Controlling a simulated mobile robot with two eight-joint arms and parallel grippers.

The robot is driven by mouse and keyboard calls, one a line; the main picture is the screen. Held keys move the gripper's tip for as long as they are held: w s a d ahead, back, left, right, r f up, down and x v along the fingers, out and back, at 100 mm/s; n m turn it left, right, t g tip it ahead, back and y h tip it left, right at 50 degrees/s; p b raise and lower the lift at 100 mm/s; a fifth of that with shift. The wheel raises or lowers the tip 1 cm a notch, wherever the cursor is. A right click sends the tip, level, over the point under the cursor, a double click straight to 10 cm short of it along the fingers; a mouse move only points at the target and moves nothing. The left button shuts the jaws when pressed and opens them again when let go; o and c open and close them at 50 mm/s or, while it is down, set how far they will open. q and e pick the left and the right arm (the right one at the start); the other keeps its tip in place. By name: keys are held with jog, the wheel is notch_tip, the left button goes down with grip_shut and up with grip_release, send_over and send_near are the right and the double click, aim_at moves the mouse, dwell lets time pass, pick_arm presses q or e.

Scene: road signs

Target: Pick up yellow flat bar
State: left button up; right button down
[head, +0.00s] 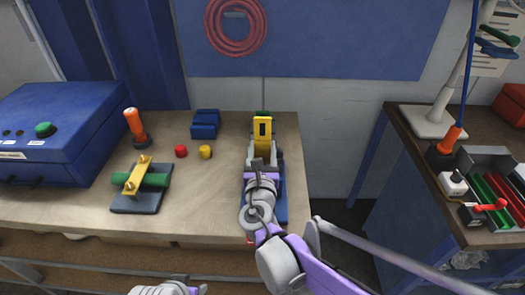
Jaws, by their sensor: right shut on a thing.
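A yellow flat bar (262,131) stands upright near the back right of the workbench, with a dark mark on its upper part. My right gripper (261,160) is at the bar's lower end and is shut on it. The fingers and wrist hide the bar's lower end, so I cannot tell if it still touches what is below. A second yellow bar (138,174) lies across a green cylinder (154,181) on a dark base plate at the left. Only a part of my left arm shows at the bottom edge; its fingers are not visible.
A blue base (281,205) lies partly under my right arm. A red button (181,151), a yellow knob (205,152), blue blocks (205,124) and an orange-handled tool (135,125) stand on the bench (215,212). A blue box (62,125) fills the left. Bare bench lies at front centre.

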aim_at(263, 127)
notch_tip(263, 127, up, 8)
jog(key=p, duration=0.4)
jog(key=shift+f+p, duration=0.25)
jog(key=shift+p, duration=0.1)
pick_arm(q)
notch_tip(263, 127, up, 8)
jog(key=w+p, duration=0.1)
jog(key=w, duration=0.1)
jog(key=shift+w+f+t, duration=0.15)
jog(key=shift+w+t, duration=0.1)
jog(key=shift+t, duration=0.05)
pick_arm(e)
jog(key=s, duration=1.8)
jog(key=shift+f, duration=0.25)
pick_arm(q)
jog(key=shift+s, duration=0.1)
